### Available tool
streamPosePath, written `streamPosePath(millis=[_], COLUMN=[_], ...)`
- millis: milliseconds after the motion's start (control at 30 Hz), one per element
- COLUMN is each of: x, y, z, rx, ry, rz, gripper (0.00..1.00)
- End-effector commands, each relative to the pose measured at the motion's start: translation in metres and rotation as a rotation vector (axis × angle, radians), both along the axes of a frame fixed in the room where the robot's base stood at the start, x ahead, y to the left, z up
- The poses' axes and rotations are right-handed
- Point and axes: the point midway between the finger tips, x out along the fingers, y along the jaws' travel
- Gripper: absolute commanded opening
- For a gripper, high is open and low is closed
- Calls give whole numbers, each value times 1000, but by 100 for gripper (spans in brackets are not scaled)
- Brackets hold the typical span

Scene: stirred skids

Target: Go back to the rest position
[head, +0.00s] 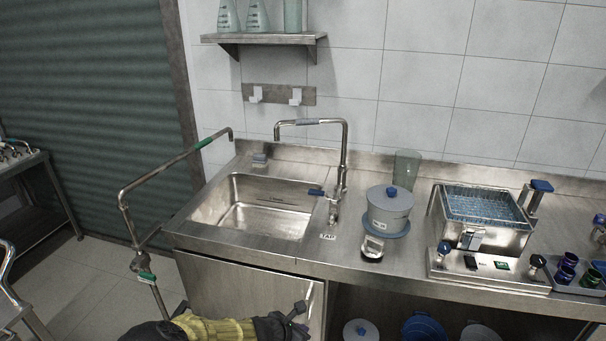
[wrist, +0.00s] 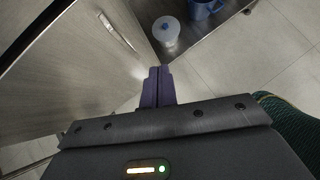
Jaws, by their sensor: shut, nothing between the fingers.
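My gripper (head: 299,318) is at the bottom of the head view, low in front of the cabinet door below the sink. In the wrist view my gripper (wrist: 157,88) has its two dark fingers together, shut and empty. It points down towards the floor and the lower shelf. The fingers appear apart from the door and the shelf things. The yellow-sleeved part of my arm shows at the bottom of the head view.
The steel counter (head: 300,256) holds a sink (head: 262,215), a tap (head: 345,160), a lidded grey pot (head: 389,212) and a water bath (head: 482,235). Below are a cabinet door (head: 245,295) and lidded containers (wrist: 166,31). A bent pipe (head: 160,180) stands left.

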Motion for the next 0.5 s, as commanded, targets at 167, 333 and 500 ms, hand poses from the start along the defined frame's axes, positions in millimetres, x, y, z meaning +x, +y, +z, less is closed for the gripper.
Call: streamPosePath(millis=[167, 333, 500], x=[-8, -25, -45], y=[-24, -58, -86], z=[18, 47, 82], rx=[128, 331, 520], ry=[-14, -47, -91], rz=[-195, -527, -861], gripper=[0, 0, 0])
